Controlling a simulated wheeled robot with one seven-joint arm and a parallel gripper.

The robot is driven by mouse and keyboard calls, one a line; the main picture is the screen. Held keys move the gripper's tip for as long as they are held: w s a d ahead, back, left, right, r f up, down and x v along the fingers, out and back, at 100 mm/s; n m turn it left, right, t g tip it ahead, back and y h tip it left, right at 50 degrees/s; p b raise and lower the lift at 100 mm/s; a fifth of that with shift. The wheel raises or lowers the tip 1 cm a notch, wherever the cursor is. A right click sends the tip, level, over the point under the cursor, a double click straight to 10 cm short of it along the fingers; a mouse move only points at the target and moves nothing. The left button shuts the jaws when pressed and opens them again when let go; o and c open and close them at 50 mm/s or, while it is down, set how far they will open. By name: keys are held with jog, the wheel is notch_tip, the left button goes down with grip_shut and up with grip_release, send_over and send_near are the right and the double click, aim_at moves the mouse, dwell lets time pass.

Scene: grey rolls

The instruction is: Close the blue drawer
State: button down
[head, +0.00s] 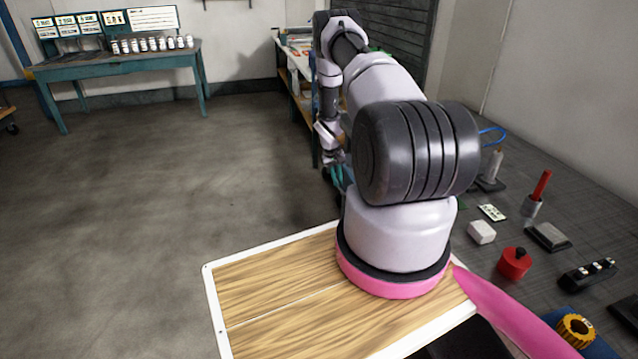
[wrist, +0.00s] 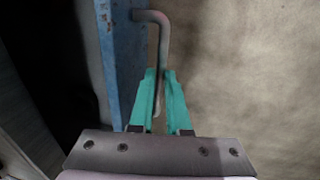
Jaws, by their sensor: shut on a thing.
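The blue drawer's front (wrist: 122,60) shows in the wrist view as a worn blue strip running up and down, left of centre. A bent grey bar handle (wrist: 164,45) stands out from its right side. My gripper (wrist: 160,76) has its teal fingers on either side of the handle's lower part, shut on it. A dark space lies left of the blue front; I cannot tell how far the drawer is out. In the head view my gripper (head: 338,176) is low beside the far bench, and my arm hides the drawer there.
A grey workbench (head: 545,205) with several small items runs along the right. A far bench (head: 296,62) stands behind my arm. A teal table (head: 120,60) with several small jars is at the back left. The concrete floor (head: 150,170) between is clear.

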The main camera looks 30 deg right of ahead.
jog(key=d, duration=0.2)
jog(key=s+d, duration=0.1)
jog(key=d, duration=0.4)
jog(key=shift+s+d, duration=0.2)
jog(key=shift+s, duration=0.05)
jog(key=c, duration=0.9)
grip_release()
